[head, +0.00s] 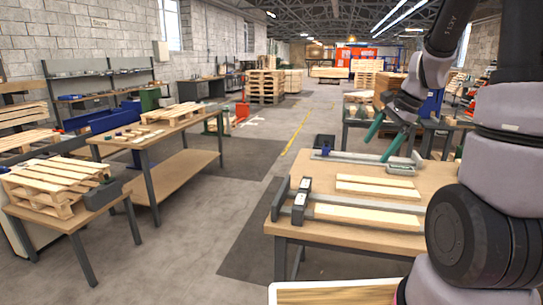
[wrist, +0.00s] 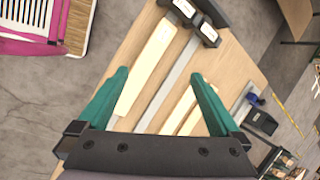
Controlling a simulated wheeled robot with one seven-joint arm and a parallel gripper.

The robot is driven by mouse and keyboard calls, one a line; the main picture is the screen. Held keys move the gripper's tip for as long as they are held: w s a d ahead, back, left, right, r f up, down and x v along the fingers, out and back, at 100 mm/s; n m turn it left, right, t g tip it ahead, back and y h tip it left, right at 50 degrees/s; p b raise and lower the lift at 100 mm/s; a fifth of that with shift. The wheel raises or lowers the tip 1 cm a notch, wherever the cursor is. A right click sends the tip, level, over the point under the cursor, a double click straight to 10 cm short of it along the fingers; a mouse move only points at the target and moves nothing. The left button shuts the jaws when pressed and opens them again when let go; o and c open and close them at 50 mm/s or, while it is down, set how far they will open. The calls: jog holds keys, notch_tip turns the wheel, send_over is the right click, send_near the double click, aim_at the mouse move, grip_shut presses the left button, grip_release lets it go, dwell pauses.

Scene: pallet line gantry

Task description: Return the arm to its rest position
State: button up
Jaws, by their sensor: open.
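My gripper (head: 383,142) has two green fingers and hangs in the air above the right-hand workbench (head: 438,178), on the right side of the head view. In the wrist view my gripper (wrist: 158,85) has its fingers spread wide, with nothing between them. The bench top lies below the fingers, apart from them. My arm is bent and fills the right edge of the head view, hiding part of the bench.
Pale boards (head: 368,217) and a metal rail (head: 365,158) lie on this bench, with black-and-grey blocks (head: 301,200) at its left end. A bench with a small pallet (head: 55,188) stands left. Grey floor (head: 215,240) between the benches is clear.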

jog(key=s+a+r+n+t+h, duration=0.1)
jog(key=s+a+r+n+t, duration=0.1)
jog(key=s+r+n, duration=0.3)
jog(key=s+a+r+n+t, duration=0.2)
jog(key=s+a+r+n, duration=0.2)
jog(key=s+r, duration=0.6)
jog(key=shift+s+r+n+h, duration=0.4)
jog(key=shift+s+n, duration=0.45)
jog(key=shift+n, duration=0.15)
